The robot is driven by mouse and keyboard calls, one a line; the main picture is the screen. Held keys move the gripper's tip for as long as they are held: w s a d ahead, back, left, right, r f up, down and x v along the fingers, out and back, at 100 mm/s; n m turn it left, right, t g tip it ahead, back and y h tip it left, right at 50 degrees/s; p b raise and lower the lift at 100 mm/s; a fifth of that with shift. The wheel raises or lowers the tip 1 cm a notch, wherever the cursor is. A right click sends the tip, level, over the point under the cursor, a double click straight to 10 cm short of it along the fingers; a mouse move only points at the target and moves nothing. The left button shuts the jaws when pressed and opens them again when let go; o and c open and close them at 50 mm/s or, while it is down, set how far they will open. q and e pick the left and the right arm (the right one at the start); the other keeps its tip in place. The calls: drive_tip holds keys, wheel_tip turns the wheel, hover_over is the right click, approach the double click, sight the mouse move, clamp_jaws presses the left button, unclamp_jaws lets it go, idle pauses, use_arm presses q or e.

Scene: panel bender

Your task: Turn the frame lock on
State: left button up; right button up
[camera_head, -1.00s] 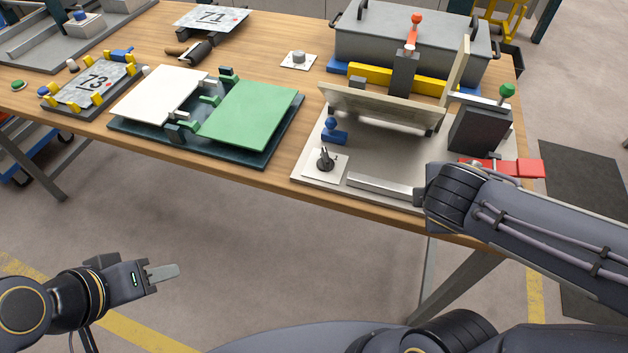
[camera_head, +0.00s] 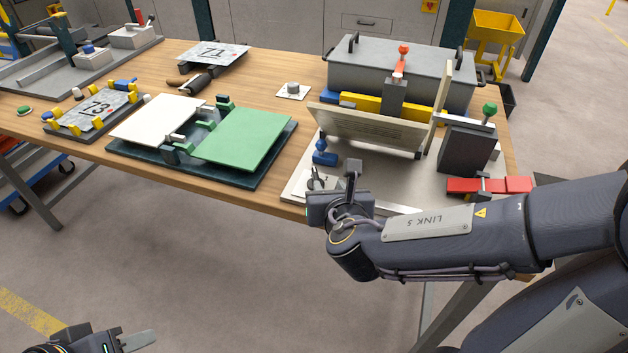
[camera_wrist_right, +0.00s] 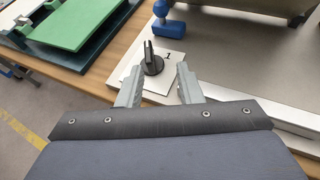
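A black rotary knob (camera_wrist_right: 152,58) with a pointer-like grip stands on a white plate (camera_wrist_right: 162,88) marked "1", at the front left corner of the grey panel bender base (camera_head: 400,192). No label naming the frame lock shows. My right gripper (camera_wrist_right: 160,67) is open, with its two fingers on either side of the knob's near side and nothing held. In the head view my right gripper (camera_head: 336,176) partly hides the plate and knob; contact cannot be told. My left gripper (camera_head: 138,341) is low at the bottom left, clear of the table; its finger opening cannot be made out.
A blue knobbed part (camera_head: 324,155) stands just behind the plate, with the tilted panel (camera_head: 370,128) beyond. A red bar (camera_head: 490,185) and green-knobbed dark block (camera_head: 468,148) are to the right. A green-and-white panel fixture (camera_head: 245,138) lies left.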

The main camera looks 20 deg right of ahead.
sight(316, 176)
drive_tip(key=shift+w+a+f+n+y, duration=0.2)
drive_tip(key=shift+a+n+y, duration=0.1)
drive_tip(key=shift+a+n, duration=0.3)
drive_tip(key=shift+w+a, duration=0.1)
drive_tip(key=shift+w, duration=0.15)
drive_tip(key=b+x, duration=0.1)
drive_tip(key=x, duration=0.6)
drive_tip(key=shift+w, duration=0.1)
drive_tip(key=shift+r, duration=0.1)
drive_tip(key=shift+c, duration=0.3)
clamp_jaws()
